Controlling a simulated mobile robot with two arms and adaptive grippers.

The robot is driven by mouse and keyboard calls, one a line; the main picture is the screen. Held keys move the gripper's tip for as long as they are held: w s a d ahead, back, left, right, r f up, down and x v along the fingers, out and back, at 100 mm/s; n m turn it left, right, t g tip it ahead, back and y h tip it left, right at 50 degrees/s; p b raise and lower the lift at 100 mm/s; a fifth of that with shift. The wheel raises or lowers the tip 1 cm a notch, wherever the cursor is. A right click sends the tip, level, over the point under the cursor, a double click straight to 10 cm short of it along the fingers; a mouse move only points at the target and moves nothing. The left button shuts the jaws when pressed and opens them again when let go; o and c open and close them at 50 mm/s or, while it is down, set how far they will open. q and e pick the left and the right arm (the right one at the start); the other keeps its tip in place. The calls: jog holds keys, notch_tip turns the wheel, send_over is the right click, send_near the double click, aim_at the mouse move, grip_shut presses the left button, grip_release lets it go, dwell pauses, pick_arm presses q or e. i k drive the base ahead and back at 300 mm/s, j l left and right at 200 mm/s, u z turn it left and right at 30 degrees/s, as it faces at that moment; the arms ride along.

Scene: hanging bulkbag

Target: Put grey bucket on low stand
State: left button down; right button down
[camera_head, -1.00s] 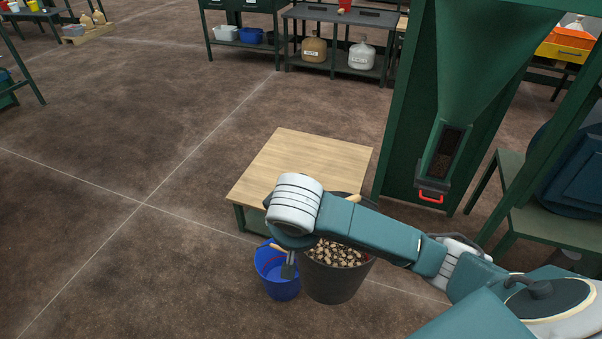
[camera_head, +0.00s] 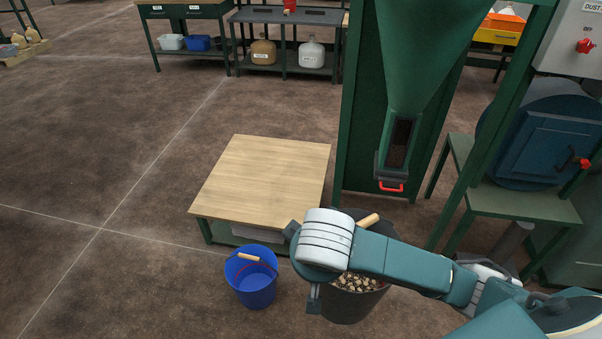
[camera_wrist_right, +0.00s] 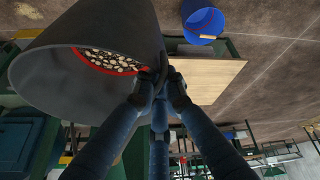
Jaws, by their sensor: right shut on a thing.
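The grey bucket (camera_head: 352,308) is dark and holds pale chips. In the head view it is partly hidden behind my right arm, right of the blue bucket. In the right wrist view the grey bucket (camera_wrist_right: 95,40) fills the upper left. My right gripper (camera_wrist_right: 160,84) is shut on it near its rim; the exact hold is hard to make out. In the head view only part of this gripper (camera_head: 313,298) shows. The low stand (camera_head: 265,178) has a bare wooden top and is behind and left of the grey bucket. My left gripper is not in view.
A blue bucket (camera_head: 252,283) stands on the floor in front of the stand. A green hopper (camera_head: 420,70) with a red handle rises right of the stand. A green table (camera_head: 525,200) stands farther right. The floor on the left is clear.

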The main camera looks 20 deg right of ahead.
aim_at(266, 174)
jog(key=i+j+z, duration=1)
jog(key=i+j, duration=0.15)
jog(key=j, duration=0.2)
jog(key=i+j, duration=0.15)
jog(key=j, duration=0.15)
jog(key=i+j+z, duration=0.1)
jog(key=j, duration=0.25)
jog(key=i+j, duration=0.2)
jog(key=j, duration=0.15)
jog(key=i+j, duration=0.15)
jog(key=j, duration=0.2)
jog(key=i+j, duration=0.15)
jog(key=j, duration=0.2)
jog(key=i+j+z, duration=0.1)
jog(key=j, duration=0.2)
